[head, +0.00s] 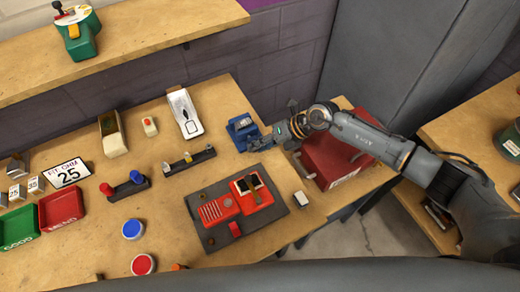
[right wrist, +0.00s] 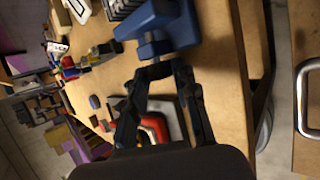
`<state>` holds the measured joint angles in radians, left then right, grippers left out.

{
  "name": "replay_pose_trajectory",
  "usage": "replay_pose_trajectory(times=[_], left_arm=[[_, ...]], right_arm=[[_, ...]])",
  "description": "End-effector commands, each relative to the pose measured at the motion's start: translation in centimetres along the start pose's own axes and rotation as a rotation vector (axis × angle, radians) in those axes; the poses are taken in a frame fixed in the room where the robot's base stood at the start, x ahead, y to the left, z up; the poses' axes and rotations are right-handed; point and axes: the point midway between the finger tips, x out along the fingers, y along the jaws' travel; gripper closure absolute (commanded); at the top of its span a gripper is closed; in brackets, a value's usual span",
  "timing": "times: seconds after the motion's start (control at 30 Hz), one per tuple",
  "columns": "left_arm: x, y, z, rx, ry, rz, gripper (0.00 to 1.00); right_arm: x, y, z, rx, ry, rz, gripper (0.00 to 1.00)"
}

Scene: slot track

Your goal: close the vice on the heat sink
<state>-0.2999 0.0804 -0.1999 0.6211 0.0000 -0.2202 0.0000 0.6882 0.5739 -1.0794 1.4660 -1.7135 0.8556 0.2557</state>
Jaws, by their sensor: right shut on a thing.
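The blue vice (head: 239,130) stands near the back right of the main table. It also shows at the top of the right wrist view (right wrist: 170,28). A dark finned piece (right wrist: 121,8), which looks like the heat sink, sits beside the blue body; whether the jaw touches it cannot be told. My right gripper (head: 264,141) reaches in from the right at the vice's near right side. In the right wrist view its fingers (right wrist: 160,72) are closed on the vice's front end, and they hide the gripped part. My left gripper is not in view.
A red case (head: 335,158) lies under my right forearm. A dark mat (head: 270,222) with a red device (head: 216,208) lies in front of the vice. A small white block (head: 300,198) is right of the mat. A white-and-grey device (head: 184,112) stands left of the vice.

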Motion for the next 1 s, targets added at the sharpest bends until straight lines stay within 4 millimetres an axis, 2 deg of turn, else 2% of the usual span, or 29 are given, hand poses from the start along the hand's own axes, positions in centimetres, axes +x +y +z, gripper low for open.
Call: replay_pose_trajectory(times=[0.27,0.3,0.4,1.0], left_arm=[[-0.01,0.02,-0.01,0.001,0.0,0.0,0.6],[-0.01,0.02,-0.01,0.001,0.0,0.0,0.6],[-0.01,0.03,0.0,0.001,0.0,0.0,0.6],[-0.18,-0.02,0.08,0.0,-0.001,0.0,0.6]], right_arm=[[-0.04,-0.02,-0.02,0.002,0.001,0.002,1.0],[-0.04,-0.03,-0.02,0.002,0.001,0.002,0.7],[-0.04,-0.02,-0.01,0.001,0.001,0.002,0.49],[-0.08,0.04,0.0,0.0,0.001,-0.003,0.49]])
